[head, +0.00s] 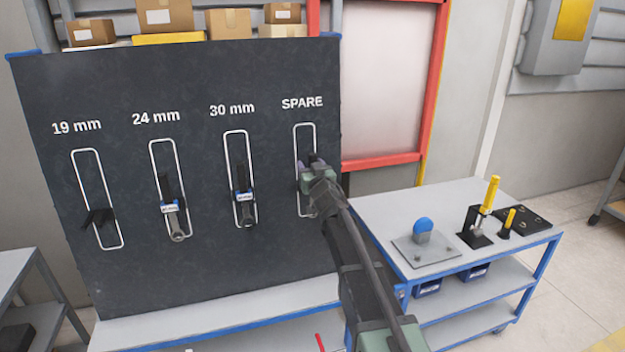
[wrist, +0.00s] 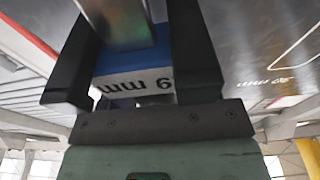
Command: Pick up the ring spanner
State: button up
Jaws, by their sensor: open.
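The ring spanner (wrist: 118,22) shows close up in the wrist view, with a bare metal shaft and a blue grip with a white label (wrist: 135,82). The label is upside down and seems to read 19 mm. My gripper (head: 310,168) is at the SPARE outline on the dark board in the head view and hides most of what hangs there. In the wrist view its two dark fingers (wrist: 132,55) stand open on either side of the spanner's grip. I cannot tell whether either finger touches it.
The dark tool board (head: 130,270) has other spanners at 24 mm (head: 172,215) and 30 mm (head: 244,205). The 19 mm outline holds only an empty black holder (head: 98,218). A blue-edged cart (head: 400,205) with a blue knob and yellow-handled levers stands right of the board.

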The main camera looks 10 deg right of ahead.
jog(key=shift+s, duration=0.1)
jog(key=shift+c, duration=0.3)
grip_shut()
jog(key=shift+r, duration=0.1)
notch_tip(320, 180, up, 8)
jog(key=p, duration=0.8)
jog(key=s+d+f+b, duration=0.1)
jog(key=s+d, duration=0.1)
jog(key=s, duration=1.8)
jog(key=shift+d, duration=0.15)
jog(key=c, duration=0.5)
grip_release()
jog(key=shift+f, duration=0.1)
jog(key=shift+w, duration=0.1)
grip_shut()
